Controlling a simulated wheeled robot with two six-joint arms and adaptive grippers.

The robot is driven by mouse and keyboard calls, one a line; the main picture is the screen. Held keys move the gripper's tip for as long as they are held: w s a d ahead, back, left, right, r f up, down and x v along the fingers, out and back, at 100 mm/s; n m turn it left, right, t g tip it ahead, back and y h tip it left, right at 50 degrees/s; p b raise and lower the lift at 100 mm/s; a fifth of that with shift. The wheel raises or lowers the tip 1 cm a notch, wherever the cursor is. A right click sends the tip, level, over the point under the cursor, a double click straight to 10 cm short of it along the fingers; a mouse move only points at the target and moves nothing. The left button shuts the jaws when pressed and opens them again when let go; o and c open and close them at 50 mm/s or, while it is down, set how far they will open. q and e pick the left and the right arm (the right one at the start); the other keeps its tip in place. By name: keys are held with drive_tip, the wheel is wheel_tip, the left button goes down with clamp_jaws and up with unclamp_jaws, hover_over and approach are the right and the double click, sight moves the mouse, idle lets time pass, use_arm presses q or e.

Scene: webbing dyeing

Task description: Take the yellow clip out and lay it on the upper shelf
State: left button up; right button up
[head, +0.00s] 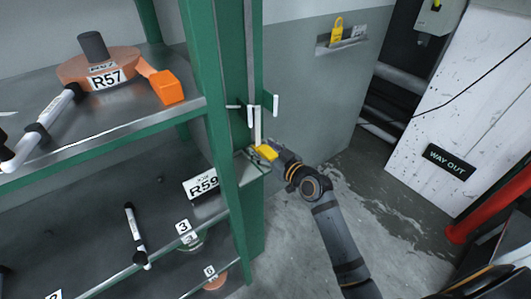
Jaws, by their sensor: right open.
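The yellow clip (266,152) is a small bright block at the green rack's front right post, beside a pale upright strip. My right gripper (277,153) comes in from the lower right, with its tip right at the clip. It is open; I cannot tell whether the clip lies between its fingers. The upper shelf (120,125) is a grey metal board with a green edge, at the left and higher than the clip. My left gripper is not in view.
On the upper shelf are an orange reel (85,65) labelled R57, an orange block (167,87) and a black-and-white tool (40,128). Its front right is bare. The green post (208,90) stands between shelf and gripper. A yellow padlock-like item (337,30) is in a wall recess.

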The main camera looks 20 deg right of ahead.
drive_tip(key=shift+s+d, duration=0.1)
drive_tip(key=shift+s, duration=0.05)
drive_tip(key=shift+c, duration=1.1)
drive_tip(key=c, duration=1)
drive_tip(key=shift+c, duration=0.2)
